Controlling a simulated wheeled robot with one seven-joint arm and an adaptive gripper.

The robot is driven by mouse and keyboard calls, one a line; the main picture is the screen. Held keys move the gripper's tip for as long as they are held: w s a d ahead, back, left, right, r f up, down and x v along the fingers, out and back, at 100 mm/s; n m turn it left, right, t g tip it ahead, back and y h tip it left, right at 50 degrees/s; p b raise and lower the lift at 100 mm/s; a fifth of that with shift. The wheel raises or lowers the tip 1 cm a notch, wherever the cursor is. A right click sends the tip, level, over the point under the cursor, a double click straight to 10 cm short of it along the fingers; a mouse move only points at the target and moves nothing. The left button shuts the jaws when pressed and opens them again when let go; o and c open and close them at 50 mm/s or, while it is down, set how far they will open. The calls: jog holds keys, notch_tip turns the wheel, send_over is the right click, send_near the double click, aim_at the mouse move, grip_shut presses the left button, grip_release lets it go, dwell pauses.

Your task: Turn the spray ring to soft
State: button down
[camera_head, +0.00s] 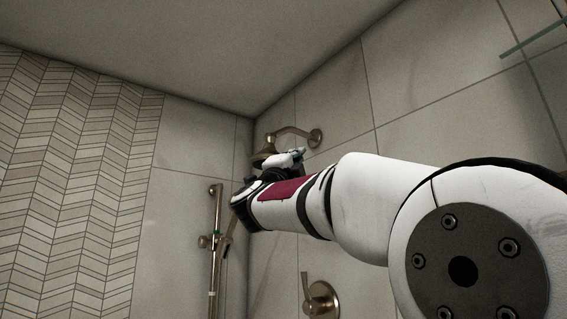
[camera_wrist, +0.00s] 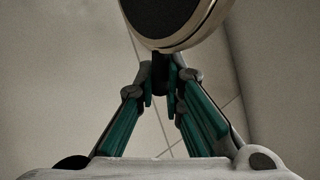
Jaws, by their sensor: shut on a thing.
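The shower head (camera_head: 264,151) hangs from a curved wall arm (camera_head: 292,131) in the room's corner. In the wrist view its round dark face (camera_wrist: 165,12) and brass-coloured rim, the spray ring (camera_wrist: 195,36), fill the top middle. My gripper (camera_wrist: 162,84) has its teal fingers converging just under the rim. They are shut on a small dark tab (camera_wrist: 161,62) at the rim's lower edge. The tab is partly hidden between the fingertips. In the head view my wrist covers most of the gripper, and any setting marks are too small to read.
A vertical slide rail (camera_head: 215,250) with a holder stands on the wall left of my wrist. A lever valve (camera_head: 319,298) is on the wall below my arm. A glass shelf edge (camera_head: 535,38) shows at upper right. The ceiling is close above the shower head.

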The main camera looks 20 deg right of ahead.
jog(key=shift+s+a+r+m+g+h+b, duration=0.25)
jog(key=shift+a+m+g+h, duration=0.55)
jog(key=shift+g, duration=0.9)
jog(key=shift+s+a+f+m+g+h, duration=0.1)
jog(key=shift+s+a+m+g+h, duration=0.3)
jog(key=shift+m+g+h, duration=0.85)
jog(key=shift+s+a+r+m+g+h+b, duration=0.25)
jog(key=shift+a+m+g+h, duration=0.35)
jog(key=shift+g+h, duration=1.05)
jog(key=shift+s+f+g+y, duration=0.1)
jog(key=shift+f+g+y, duration=0.05)
jog(key=shift+g+y, duration=0.45)
jog(key=c, duration=1.7)
grip_release()
jog(key=shift+a, duration=0.1)
jog(key=shift+o, duration=0.2)
jog(key=shift+f, duration=0.1)
jog(key=shift+w+a, duration=0.2)
jog(key=shift+w, duration=0.05)
jog(key=v, duration=1.2)
